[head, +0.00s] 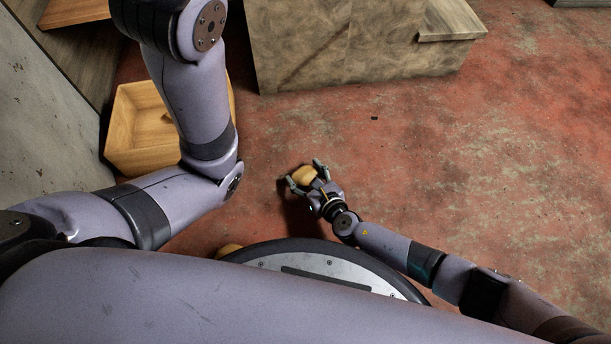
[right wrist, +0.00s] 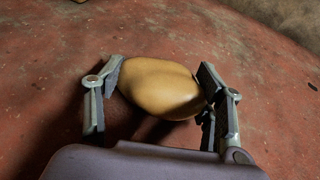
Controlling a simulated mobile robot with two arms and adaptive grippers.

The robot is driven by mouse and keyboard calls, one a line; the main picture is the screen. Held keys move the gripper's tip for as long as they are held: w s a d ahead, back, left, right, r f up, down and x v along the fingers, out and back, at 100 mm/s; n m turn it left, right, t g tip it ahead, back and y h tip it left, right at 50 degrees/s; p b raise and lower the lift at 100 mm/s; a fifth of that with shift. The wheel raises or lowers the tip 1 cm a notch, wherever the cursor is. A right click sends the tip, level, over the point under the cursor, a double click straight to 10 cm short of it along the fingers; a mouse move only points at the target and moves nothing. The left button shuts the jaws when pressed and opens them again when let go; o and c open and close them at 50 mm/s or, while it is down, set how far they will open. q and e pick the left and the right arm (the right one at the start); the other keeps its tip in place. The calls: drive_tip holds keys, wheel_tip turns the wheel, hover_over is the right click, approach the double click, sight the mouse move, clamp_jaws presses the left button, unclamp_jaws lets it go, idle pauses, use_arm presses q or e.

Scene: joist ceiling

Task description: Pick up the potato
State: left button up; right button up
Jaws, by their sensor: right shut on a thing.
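The potato (head: 304,175) is yellow-brown and rounded, and sits between the fingers of my right gripper (head: 308,178) over the red floor. In the right wrist view the potato (right wrist: 160,88) fills the space between the two fingers of the right gripper (right wrist: 163,90), which is shut on it. A shadow lies on the floor beside it; I cannot tell whether the potato touches the floor. My left arm shows in the head view, but its gripper is out of the picture.
A wooden box (head: 131,164) stands on the floor at the left, partly behind my left arm. A large stone-like block (head: 335,45) stands at the back. A yellowish thing (head: 229,250) shows partly beside my base. The floor (head: 480,190) on the right is clear.

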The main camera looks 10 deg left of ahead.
drive_tip(key=c, duration=0.5)
drive_tip(key=shift+r, duration=0.1)
